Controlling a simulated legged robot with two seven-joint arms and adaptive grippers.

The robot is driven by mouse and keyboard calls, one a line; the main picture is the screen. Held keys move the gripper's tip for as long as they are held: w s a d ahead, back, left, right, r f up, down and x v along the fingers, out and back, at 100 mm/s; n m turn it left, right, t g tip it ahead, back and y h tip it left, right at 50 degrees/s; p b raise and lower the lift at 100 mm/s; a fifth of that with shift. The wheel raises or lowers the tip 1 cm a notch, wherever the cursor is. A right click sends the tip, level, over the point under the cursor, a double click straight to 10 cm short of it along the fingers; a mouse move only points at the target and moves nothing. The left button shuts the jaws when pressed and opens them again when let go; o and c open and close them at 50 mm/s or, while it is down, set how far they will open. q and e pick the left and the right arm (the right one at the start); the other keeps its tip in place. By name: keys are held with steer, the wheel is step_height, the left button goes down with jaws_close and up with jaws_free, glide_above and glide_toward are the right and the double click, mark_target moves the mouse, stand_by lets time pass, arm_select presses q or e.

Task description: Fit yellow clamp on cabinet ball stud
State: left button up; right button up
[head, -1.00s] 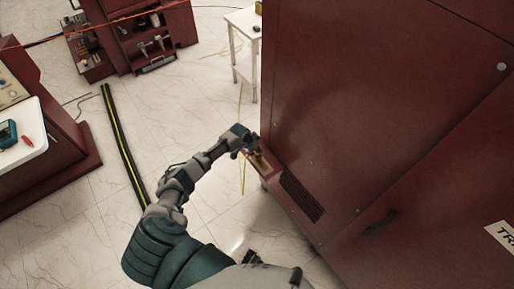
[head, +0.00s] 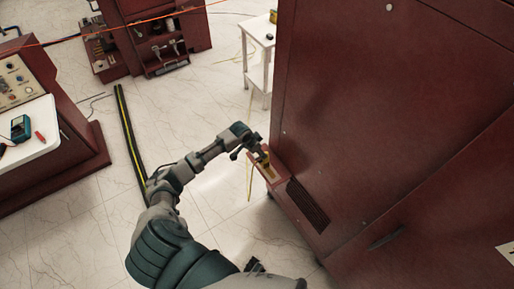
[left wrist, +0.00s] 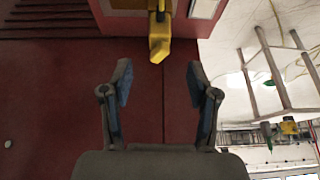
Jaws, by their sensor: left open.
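The yellow clamp (left wrist: 160,38) is at the cabinet's low ledge (left wrist: 128,6), straight ahead of my left gripper (left wrist: 160,78) in the left wrist view. My left gripper is open, with its two fingers apart and nothing between them. The clamp's near end lies just beyond the fingertips, centred between them. In the head view the clamp (head: 264,158) shows small at the ledge (head: 283,180), with my left gripper (head: 257,150) close beside it. The ball stud cannot be made out. My right gripper is not in view.
The large dark red cabinet (head: 370,120) fills the right side, with a vent grille (head: 308,204) beside the ledge. A white stand (head: 258,62) is behind. A yellow cord (head: 250,180) hangs by the ledge. A striped floor strip (head: 130,130) lies left; tiled floor is open between.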

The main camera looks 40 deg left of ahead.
arm_select(q)
steer(key=v, duration=0.3)
steer(key=shift+s+r, duration=0.1)
steer(key=shift+r, duration=0.25)
steer(key=s+d+f+n, duration=0.15)
steer(key=s+f, duration=0.25)
steer(key=f, duration=0.5)
steer(key=s+d+f, duration=0.2)
steer(key=s+f, duration=0.3)
steer(key=f, duration=0.3)
steer(key=s+d+f+n, duration=0.1)
steer(key=s+f, duration=0.3)
steer(key=f, duration=0.5)
steer(key=s+d+f+g, duration=0.1)
steer(key=s+d+f, duration=0.2)
steer(key=s, duration=0.6)
steer(key=s+d+f+g+y, duration=0.1)
steer(key=s+d+f, duration=0.3)
steer(key=s+f, duration=0.3)
steer(key=s+d+f+g, duration=0.1)
steer(key=s+d+f, duration=0.2)
steer(key=s, duration=1)
steer(key=shift+d+f, duration=0.3)
steer(key=shift+f, duration=0.65)
